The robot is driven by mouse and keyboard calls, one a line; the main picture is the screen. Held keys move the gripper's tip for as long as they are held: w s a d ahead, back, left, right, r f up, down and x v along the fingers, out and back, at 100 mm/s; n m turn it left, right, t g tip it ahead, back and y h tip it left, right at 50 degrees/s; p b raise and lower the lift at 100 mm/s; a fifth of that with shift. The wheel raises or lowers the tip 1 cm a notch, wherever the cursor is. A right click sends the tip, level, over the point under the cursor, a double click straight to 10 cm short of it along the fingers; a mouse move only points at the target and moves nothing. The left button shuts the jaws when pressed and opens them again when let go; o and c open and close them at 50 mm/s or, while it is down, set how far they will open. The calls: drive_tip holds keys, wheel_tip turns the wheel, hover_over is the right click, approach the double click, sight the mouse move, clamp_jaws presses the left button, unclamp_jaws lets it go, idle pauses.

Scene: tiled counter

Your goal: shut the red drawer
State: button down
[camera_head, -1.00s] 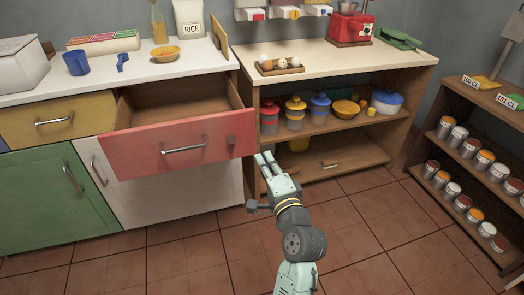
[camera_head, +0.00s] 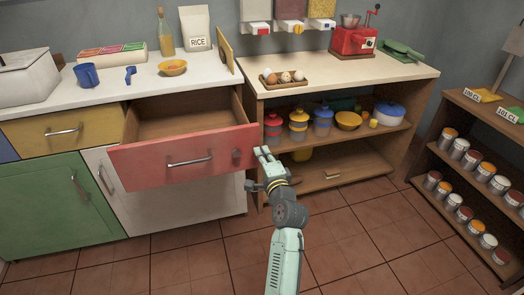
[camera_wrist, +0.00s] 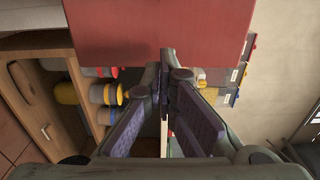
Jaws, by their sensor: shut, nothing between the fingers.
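The red drawer (camera_head: 190,157) is pulled well out from under the white counter, and its empty wooden inside shows. My gripper (camera_head: 262,151) is at the right end of the drawer front, shut and empty. In the wrist view, the red drawer front (camera_wrist: 160,28) fills the upper middle, just beyond my closed fingertips (camera_wrist: 166,62). I cannot tell whether they touch it.
A wooden shelf unit (camera_head: 340,72) with jars and bowls stands right of the drawer. A paint-can rack (camera_head: 447,165) is at the far right. A green cupboard door (camera_head: 60,205) and yellow drawer (camera_head: 62,127) are on the left. The tiled floor in front is clear.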

drive_tip(key=shift+w+a, duration=0.1)
drive_tip(key=shift+w, duration=0.15)
